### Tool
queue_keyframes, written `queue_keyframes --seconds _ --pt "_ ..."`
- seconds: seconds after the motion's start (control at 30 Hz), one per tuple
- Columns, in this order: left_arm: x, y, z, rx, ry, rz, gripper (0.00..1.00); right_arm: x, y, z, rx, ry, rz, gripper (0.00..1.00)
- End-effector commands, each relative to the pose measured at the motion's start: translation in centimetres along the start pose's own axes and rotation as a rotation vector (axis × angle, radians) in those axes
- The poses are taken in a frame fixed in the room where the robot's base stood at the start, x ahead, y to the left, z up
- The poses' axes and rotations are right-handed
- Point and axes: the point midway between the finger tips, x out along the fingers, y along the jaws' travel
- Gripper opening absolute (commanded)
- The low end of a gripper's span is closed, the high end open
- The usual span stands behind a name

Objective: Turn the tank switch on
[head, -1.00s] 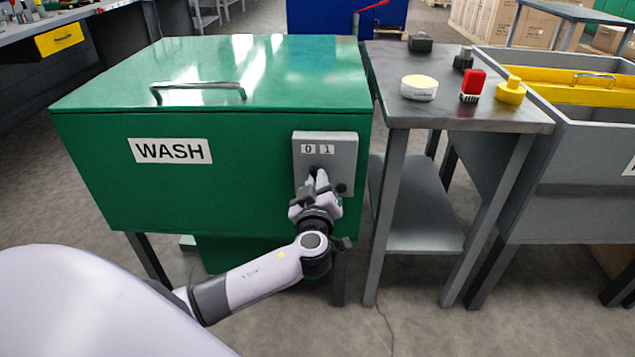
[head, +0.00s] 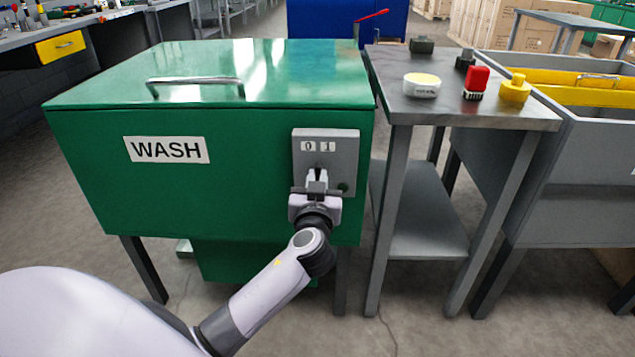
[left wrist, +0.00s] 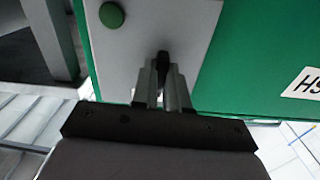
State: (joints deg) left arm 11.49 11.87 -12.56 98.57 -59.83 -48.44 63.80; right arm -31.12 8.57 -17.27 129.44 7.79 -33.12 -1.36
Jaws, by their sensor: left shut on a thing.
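The green tank (head: 110,200) carries a WASH label (head: 166,150) on its front. A grey switch box (head: 345,150) with marks 0 and 1 is on the front's right side. My left gripper (head: 317,176) is at the box, shut on the dark switch handle, which shows between the fingers in the left wrist view (left wrist: 162,62). The gripper mostly hides the handle in the head view, so I cannot tell which mark it points at. A round green lamp or button (left wrist: 111,14) is on the box; I cannot tell if it is lit. My right gripper is not in view.
A grey side table (head: 400,105) right of the tank holds a round white-and-yellow item (head: 421,86), a red item (head: 475,82) and a yellow item (head: 515,88). A grey bin (head: 590,150) stands further right. The tank lid has a bar handle (head: 195,81).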

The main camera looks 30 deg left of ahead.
Motion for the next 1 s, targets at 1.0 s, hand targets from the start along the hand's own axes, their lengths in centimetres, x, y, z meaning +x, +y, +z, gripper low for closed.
queue_keyframes --seconds 1.0 --pt "0.01 -0.19 0.02 0.485 -0.003 -0.002 0.00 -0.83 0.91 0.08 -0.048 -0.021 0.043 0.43"
